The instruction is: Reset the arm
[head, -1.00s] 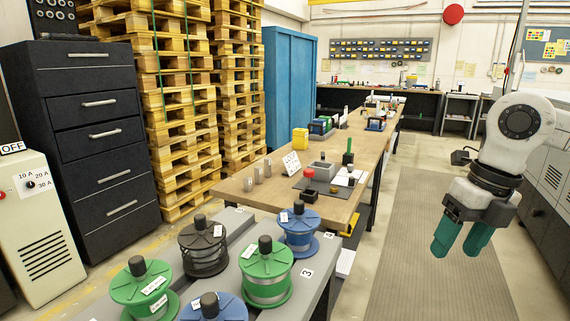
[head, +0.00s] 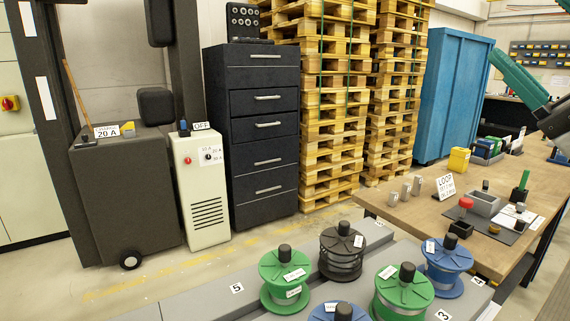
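My gripper (head: 512,36) is at the upper right edge of the head view, close to the camera and partly cut off by the frame. One long teal finger points up and left, and a teal sliver of the other shows in the top right corner. The two fingers are apart with nothing seen between them. A dark and pale part of my arm shows behind the long finger at the right edge. The gripper is in the air, and in the picture it overlaps the back wall and the blue cabinet's side.
A wooden workbench (head: 408,214) runs along the right, with a red-topped item (head: 465,203) and a LOOP sign (head: 445,187). Several spools, including a black one (head: 342,250), stand on a grey bench in front. A blue cabinet (head: 447,95), pallets (head: 335,110) and black drawers (head: 262,140) stand behind.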

